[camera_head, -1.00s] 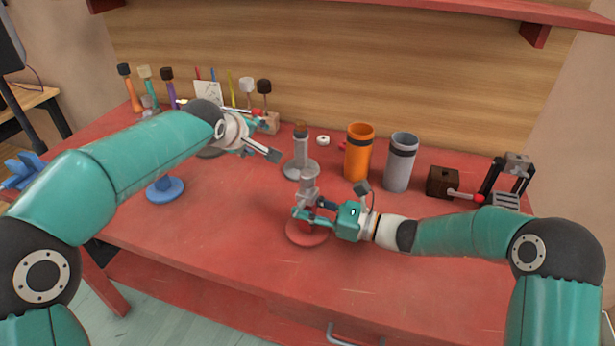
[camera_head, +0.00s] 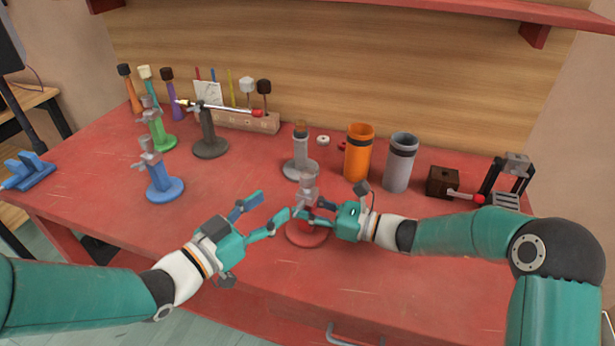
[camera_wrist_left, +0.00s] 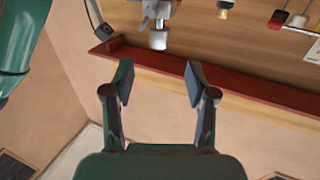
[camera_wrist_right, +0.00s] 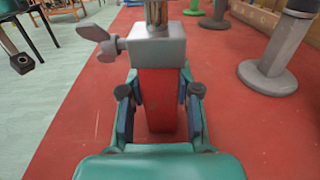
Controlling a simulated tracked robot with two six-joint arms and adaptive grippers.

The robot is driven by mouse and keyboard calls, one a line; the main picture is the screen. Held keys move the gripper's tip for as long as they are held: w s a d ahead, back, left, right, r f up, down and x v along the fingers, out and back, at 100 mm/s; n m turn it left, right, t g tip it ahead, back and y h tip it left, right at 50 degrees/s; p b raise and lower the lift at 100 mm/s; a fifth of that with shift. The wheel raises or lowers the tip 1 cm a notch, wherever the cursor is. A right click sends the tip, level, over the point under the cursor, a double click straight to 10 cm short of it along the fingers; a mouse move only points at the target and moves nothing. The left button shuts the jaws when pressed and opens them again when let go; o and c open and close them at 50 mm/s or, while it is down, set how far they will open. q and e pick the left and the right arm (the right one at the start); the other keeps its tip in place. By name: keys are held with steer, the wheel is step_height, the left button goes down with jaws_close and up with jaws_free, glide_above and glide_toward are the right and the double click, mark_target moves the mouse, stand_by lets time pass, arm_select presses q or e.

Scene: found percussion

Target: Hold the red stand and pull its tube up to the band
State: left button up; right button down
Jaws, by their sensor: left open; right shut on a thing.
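The red stand stands upright at the table's front middle, with a round red base (camera_head: 306,236), a red post (camera_wrist_right: 157,100) and a grey clamp block (camera_wrist_right: 157,50) with a wing screw (camera_wrist_right: 98,38). A short metal tube (camera_wrist_right: 157,12) comes out of the block's top; I cannot make out a band on it. My right gripper (camera_head: 312,212) is shut around the red post, just below the block. My left gripper (camera_head: 268,208) is open and empty, just left of the stand, fingers pointing toward it. In the left wrist view its fingers (camera_wrist_left: 158,82) are spread with nothing between.
A grey stand (camera_head: 300,168) stands close behind. Orange (camera_head: 359,152) and grey (camera_head: 400,162) cups are to its right. Blue (camera_head: 163,188), green (camera_head: 160,138) and dark (camera_head: 210,146) stands are at the left. The table's front edge is close.

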mark_target(302, 182)
arm_select(q)
steer(key=x, duration=1.1)
steer(key=shift+w+d, duration=0.2)
steer(key=shift+w, duration=0.05)
jaws_close()
